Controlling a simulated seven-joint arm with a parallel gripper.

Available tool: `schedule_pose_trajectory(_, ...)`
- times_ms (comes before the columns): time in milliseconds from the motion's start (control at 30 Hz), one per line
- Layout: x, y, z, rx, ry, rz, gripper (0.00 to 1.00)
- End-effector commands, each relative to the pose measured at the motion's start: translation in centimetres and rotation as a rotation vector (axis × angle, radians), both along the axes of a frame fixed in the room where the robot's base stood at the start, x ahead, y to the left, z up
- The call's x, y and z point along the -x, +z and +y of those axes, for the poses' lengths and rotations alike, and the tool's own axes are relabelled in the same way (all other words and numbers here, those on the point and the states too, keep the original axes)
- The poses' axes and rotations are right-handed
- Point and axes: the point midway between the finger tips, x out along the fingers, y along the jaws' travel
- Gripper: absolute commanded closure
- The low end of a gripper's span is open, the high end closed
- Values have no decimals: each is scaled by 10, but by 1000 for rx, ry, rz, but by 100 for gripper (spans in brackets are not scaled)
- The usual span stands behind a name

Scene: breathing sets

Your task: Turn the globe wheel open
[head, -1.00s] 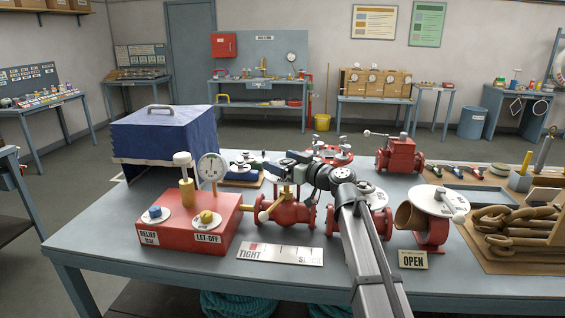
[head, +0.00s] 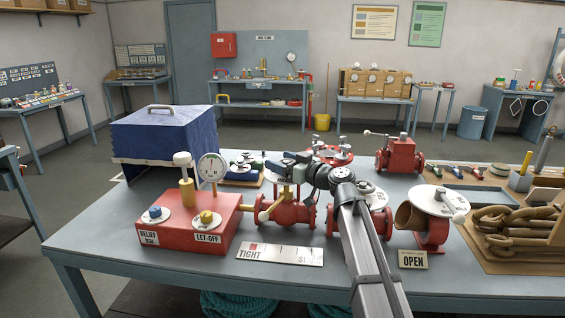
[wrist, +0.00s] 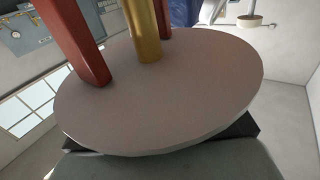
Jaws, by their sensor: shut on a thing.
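The red globe valve (head: 290,213) stands on the bench, just right of the red box. My gripper (head: 293,168) is at the top of this valve, coming from the right. It is shut on the globe wheel, which it mostly hides in the head view; how the fingers lie on it is unclear. In the wrist view, a large pale round disc (wrist: 165,100) fills the middle, with a brass stem (wrist: 144,35) and red posts (wrist: 75,40) across it. A plate marked TIGHT (head: 262,253) lies in front of the valve; its right-hand lettering is partly unreadable.
The red box (head: 180,255) with gauge and knobs stands close left, a blue cover (head: 160,145) behind it. Another red valve (head: 432,230) and an OPEN sign (head: 412,260) stand right of my arm. A chain (head: 520,235) lies far right. The bench's front edge (head: 170,290) is bare.

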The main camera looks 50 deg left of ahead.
Motion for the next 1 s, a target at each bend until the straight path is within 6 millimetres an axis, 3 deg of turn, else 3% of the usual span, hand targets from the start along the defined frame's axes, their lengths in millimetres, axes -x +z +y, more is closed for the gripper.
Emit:
schedule_pose_trajectory(467,3,0,0,1,248,1,55)
schedule_pose_trajectory(867,4,-1,-1,1,270,1,55)
schedule_pose_trajectory(900,4,-1,-1,1,270,0,20)
schedule_pose_trajectory(1000,4,-1,-1,1,270,0,11)
